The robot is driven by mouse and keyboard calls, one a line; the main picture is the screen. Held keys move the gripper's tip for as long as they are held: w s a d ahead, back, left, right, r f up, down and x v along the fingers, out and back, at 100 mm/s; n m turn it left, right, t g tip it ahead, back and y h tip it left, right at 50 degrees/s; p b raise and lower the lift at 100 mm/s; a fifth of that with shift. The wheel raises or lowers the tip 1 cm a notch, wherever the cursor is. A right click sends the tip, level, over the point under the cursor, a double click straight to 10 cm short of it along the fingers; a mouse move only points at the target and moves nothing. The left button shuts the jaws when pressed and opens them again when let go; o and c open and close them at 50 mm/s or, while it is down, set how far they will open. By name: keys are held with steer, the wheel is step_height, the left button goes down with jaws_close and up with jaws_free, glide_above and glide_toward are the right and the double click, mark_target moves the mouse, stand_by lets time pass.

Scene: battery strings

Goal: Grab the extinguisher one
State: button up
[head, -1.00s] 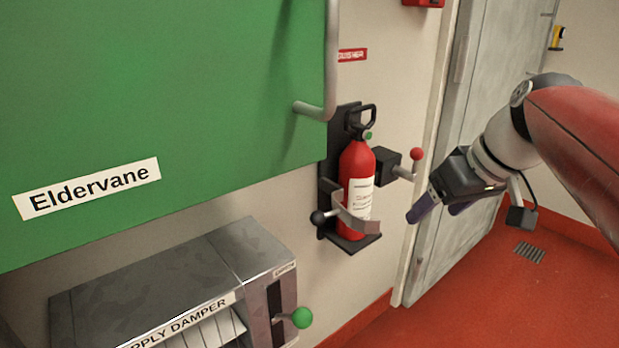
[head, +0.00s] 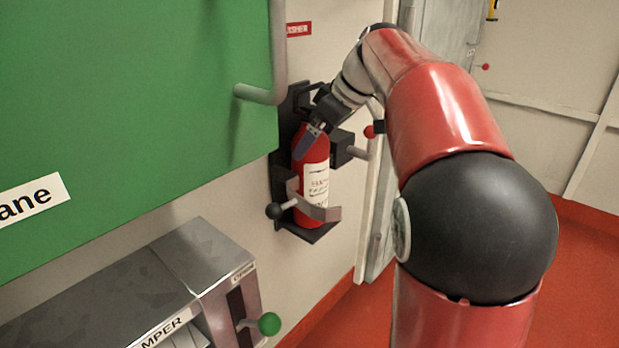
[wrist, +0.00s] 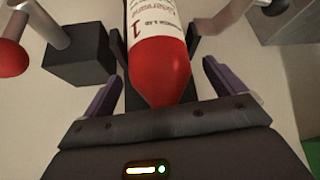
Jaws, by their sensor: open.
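The red fire extinguisher (head: 313,170) with a white label sits upright in a black wall bracket (head: 284,180), with a grey strap (head: 318,211) across its lower front. In the wrist view the extinguisher (wrist: 160,65) lies between the two purple fingers of my gripper (wrist: 160,95), with a gap on each side. In the head view my gripper (head: 310,138) is at the extinguisher's upper part and hides most of its top and handle. The jaws are open and hold nothing.
A black box with a red-knobbed lever (head: 369,132) is close right of the extinguisher. A green panel (head: 130,110) with a grey handle (head: 262,94) is to the left. A grey damper box with a green-knobbed lever (head: 269,324) is below left. Red floor (head: 350,315) is open.

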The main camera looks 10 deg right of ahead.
steer(key=shift+w+a+f, duration=0.15)
steer(key=shift+f, duration=0.2)
steer(key=shift+c, duration=0.3)
steer(key=c, duration=1.9)
steer(key=shift+r, duration=0.2)
jaws_close()
steer(key=shift+r, duration=0.1)
